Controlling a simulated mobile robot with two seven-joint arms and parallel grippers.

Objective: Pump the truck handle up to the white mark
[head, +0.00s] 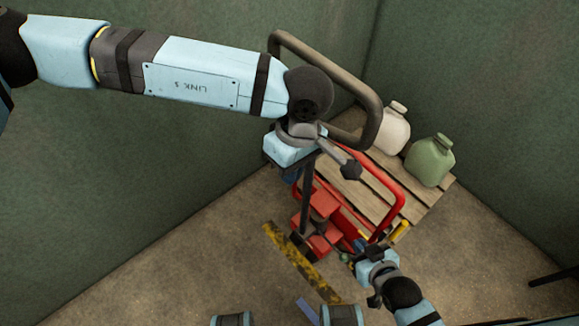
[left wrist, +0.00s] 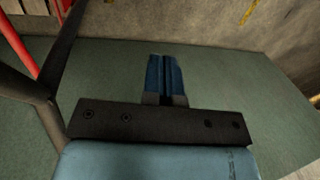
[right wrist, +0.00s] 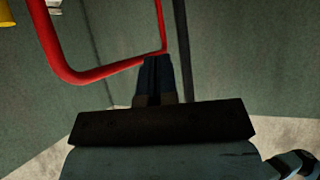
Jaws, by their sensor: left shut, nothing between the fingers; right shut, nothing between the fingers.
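The truck (head: 398,192) is red, with a tubular red frame low in the head view. Its handle is a large dark grey loop (head: 324,62) on a dark shaft (head: 307,198). My left gripper (head: 290,176) is shut and empty, pointing down beside the shaft just below the loop. In the left wrist view the shaft passes left of its fingers (left wrist: 166,76). My right gripper (head: 362,248) is shut and empty, low by the red frame. In the right wrist view its fingertips (right wrist: 155,60) are close to the red bar (right wrist: 100,72); contact is unclear. I cannot make out a white mark.
A wooden pallet (head: 425,197) lies behind the truck, bearing a white jug (head: 392,130) and a green jug (head: 430,160). A worn yellow strip (head: 290,255) marks the floor. Green walls (head: 120,170) enclose the corner. Bare floor lies to the left and right.

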